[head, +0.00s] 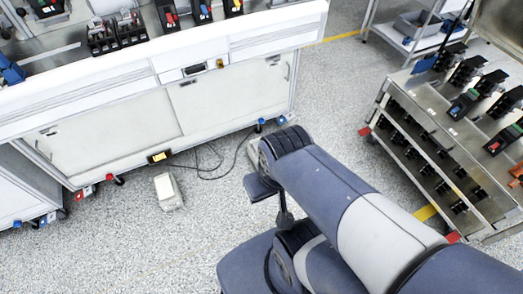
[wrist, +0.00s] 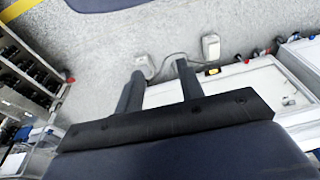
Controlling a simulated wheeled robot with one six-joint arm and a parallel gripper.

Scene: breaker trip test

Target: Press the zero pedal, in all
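Two pale foot pedals lie on the speckled floor in front of the white bench. One pedal (head: 169,191) is in full view in the head view, left of my arm; it also shows in the wrist view (wrist: 211,47). The other pedal (head: 254,152) is mostly hidden behind my arm in the head view; in the wrist view it (wrist: 145,66) shows near the fingertips. I cannot read which is the zero pedal. My gripper (wrist: 160,68) is open and empty, its two dark fingers apart. I cannot tell whether it touches anything.
Dark cables (head: 208,165) run from the pedals toward the white bench (head: 225,100), which has coloured feet. A cart of breakers (head: 405,85) stands at the right. Open floor (head: 120,245) lies to the left of my arm.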

